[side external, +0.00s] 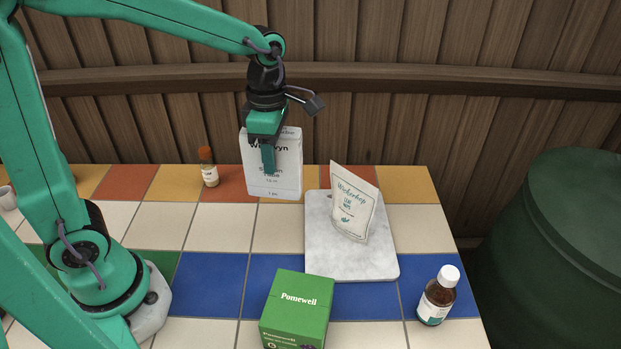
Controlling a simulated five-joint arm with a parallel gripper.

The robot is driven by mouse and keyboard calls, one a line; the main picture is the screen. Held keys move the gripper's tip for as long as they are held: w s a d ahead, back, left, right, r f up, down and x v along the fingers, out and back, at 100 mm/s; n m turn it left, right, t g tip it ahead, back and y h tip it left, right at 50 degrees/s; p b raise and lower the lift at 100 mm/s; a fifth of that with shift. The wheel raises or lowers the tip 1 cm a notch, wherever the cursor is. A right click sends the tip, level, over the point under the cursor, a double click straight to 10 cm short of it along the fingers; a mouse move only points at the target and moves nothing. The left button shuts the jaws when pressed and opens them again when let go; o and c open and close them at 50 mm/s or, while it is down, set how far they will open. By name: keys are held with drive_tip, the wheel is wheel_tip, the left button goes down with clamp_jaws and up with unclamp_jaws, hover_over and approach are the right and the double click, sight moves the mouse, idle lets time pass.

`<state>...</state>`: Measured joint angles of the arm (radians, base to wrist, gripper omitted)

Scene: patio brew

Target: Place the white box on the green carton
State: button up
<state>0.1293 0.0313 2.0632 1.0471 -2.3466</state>
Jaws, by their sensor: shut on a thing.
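The white box (287,176) is upright with printed text on its front, near the back of the tiled table. My gripper (268,158) is shut on the white box from above, and one finger covers part of its front. I cannot tell for certain whether the box's bottom touches the tiles. The green carton (298,304) stands at the front of the table, nearer the camera and slightly right of the box. Its top is bare, and its lower part is cut off by the picture's edge.
A white pouch (352,204) stands on a marble board (348,263) between the box and the right side. A brown bottle with white cap (438,296) is at front right. A small orange-capped bottle (208,168) stands left of the box. A green barrel (560,240) is beyond the table.

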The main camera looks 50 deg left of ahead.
drive_tip(key=shift+d, duration=0.1)
drive_tip(key=s+d+r+m, duration=0.3)
drive_tip(key=s+d+m, duration=0.3)
drive_tip(key=d+m, duration=0.3)
drive_tip(key=s+d+r+m, duration=0.3)
drive_tip(key=s+d+m, duration=0.4)
drive_tip(key=d, duration=0.4)
wheel_tip(320, 180, down, 8)
drive_tip(key=shift+w+r, duration=0.15)
idle(0.4)
drive_tip(key=o, duration=1)
drive_tip(key=shift+o, duration=0.2)
wheel_tip(320, 180, up, 12)
